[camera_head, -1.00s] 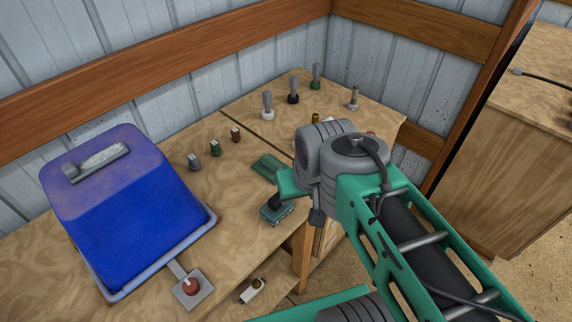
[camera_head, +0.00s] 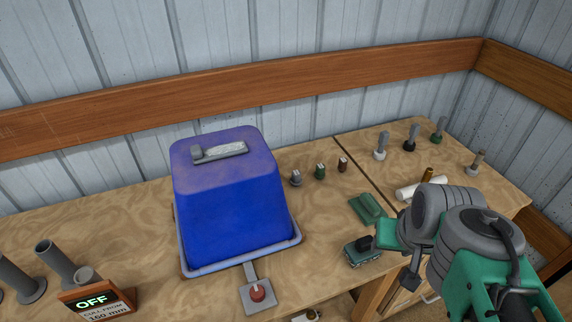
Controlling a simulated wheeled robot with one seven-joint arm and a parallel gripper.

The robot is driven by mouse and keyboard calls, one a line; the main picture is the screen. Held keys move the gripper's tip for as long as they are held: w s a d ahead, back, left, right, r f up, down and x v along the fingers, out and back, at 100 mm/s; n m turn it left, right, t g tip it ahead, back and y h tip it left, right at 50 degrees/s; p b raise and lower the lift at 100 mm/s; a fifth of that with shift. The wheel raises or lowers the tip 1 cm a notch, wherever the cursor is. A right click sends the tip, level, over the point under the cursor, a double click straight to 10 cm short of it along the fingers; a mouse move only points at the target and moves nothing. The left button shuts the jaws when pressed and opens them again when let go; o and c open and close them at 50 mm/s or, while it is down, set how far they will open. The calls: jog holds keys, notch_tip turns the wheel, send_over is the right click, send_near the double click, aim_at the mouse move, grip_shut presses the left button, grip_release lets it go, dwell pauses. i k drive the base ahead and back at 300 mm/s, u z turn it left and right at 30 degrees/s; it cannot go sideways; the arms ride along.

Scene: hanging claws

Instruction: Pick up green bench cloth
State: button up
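The green bench cloth (camera_head: 367,208) lies folded on the wooden bench, right of the blue hood and close to the bench's front edge. My gripper (camera_head: 360,254) shows at the end of the green and grey arm, at the bench's front edge, just in front of the cloth in the picture. A clear gap shows between the gripper and the cloth. The gripper's fingers are too small and partly hidden to tell whether they are open or shut. The cloth is fully in view and nothing appears to hold it.
A large blue hood (camera_head: 236,215) stands left of the cloth, with a red knob (camera_head: 258,293) in front. Several small knobs (camera_head: 320,171) stand behind. A white roll (camera_head: 412,190) and upright grey-handled tools (camera_head: 411,138) are at right. An OFF sign (camera_head: 95,303) is at lower left.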

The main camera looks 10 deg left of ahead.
aim_at(367, 207)
jog(key=u, duration=3.5)
jog(key=k, duration=1.3)
jog(key=z, duration=1.7)
jog(key=i, duration=0.5)
jog(key=u, duration=0.05)
